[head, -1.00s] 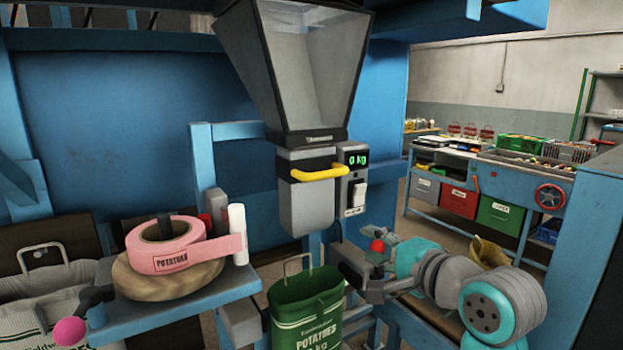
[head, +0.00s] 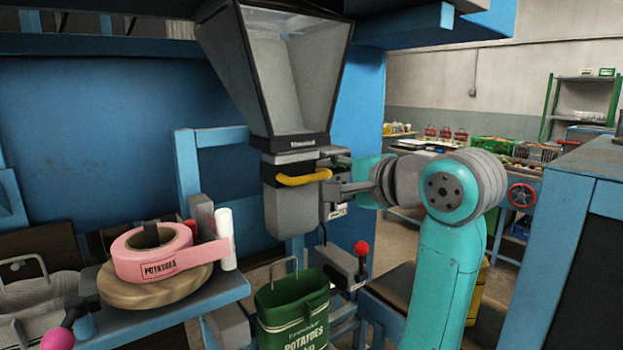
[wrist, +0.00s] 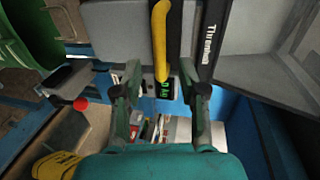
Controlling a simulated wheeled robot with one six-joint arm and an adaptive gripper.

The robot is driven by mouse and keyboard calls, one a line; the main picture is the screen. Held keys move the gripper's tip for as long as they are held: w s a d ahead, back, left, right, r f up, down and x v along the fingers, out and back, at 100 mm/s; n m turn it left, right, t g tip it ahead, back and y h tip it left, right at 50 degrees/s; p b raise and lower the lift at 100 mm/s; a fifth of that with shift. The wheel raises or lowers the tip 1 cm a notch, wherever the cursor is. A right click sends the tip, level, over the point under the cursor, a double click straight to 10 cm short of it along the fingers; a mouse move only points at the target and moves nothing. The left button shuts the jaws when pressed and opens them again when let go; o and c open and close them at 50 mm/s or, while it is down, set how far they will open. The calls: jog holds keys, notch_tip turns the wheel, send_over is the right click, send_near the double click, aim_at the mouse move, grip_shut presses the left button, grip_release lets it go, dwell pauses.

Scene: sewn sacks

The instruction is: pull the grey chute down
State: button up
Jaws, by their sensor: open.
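The grey chute (head: 290,212) hangs under the hopper, with a yellow handle (head: 303,179) across its front. In the wrist view the chute (wrist: 112,28) is at the top, and the yellow handle (wrist: 160,45) runs down from the top edge between the line of my fingers. My gripper (head: 332,172) is open and empty, just right of the handle at about its height. In the wrist view my gripper's fingertips (wrist: 160,84) are spread on either side of the handle's near end. I cannot tell whether they touch it.
A green potato sack (head: 292,312) hangs open below the chute. A red-knobbed lever (head: 361,249) stands below my gripper. A blue shelf (head: 185,310) at left holds a pink tape roll (head: 160,255). The clear hopper (head: 280,75) is above.

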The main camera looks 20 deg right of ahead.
aim_at(315, 178)
jog(key=shift+x, duration=3)
grip_shut()
